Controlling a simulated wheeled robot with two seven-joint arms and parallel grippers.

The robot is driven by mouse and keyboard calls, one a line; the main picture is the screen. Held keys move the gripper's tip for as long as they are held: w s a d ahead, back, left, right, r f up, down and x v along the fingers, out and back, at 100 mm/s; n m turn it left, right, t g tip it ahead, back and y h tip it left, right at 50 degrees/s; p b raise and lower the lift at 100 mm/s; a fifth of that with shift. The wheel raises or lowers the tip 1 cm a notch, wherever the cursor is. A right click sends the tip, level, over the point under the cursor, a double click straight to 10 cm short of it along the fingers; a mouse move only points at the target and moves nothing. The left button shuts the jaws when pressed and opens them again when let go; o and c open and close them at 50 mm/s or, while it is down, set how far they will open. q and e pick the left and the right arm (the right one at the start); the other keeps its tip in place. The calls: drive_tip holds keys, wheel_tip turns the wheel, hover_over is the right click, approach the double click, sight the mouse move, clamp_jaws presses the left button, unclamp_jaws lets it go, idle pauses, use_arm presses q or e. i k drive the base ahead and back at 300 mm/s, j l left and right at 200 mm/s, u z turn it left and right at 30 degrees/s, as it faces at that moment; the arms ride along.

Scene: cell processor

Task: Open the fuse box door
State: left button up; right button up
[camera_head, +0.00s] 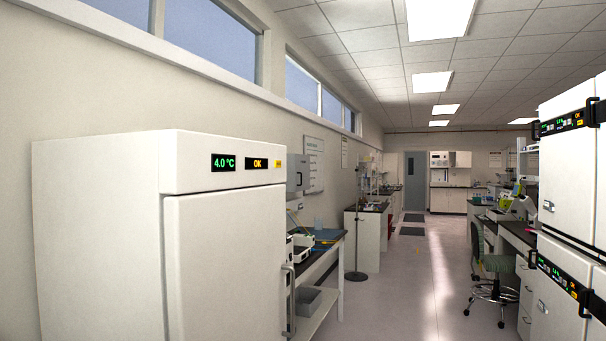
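A small grey box (296,172) is mounted on the left wall, just past the white refrigerator. It looks like the fuse box, but it is small in the picture and I cannot be sure. The refrigerator hides part of it. I cannot tell whether its door is open or shut. Neither of my grippers is in view.
The tall white refrigerator (225,255) with a 4.0 °C display fills the near left. A dark-topped bench (325,258) stands beyond it below the grey box. Stacked white units (565,260) and a stool (493,290) are on the right. The middle aisle floor (415,290) is clear.

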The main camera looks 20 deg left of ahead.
sight(302, 162)
drive_tip(key=i, duration=3.2)
drive_tip(key=i+l, duration=0.1)
drive_tip(key=i, duration=1.5)
drive_tip(key=i+u, duration=0.1)
drive_tip(key=i, duration=1.5)
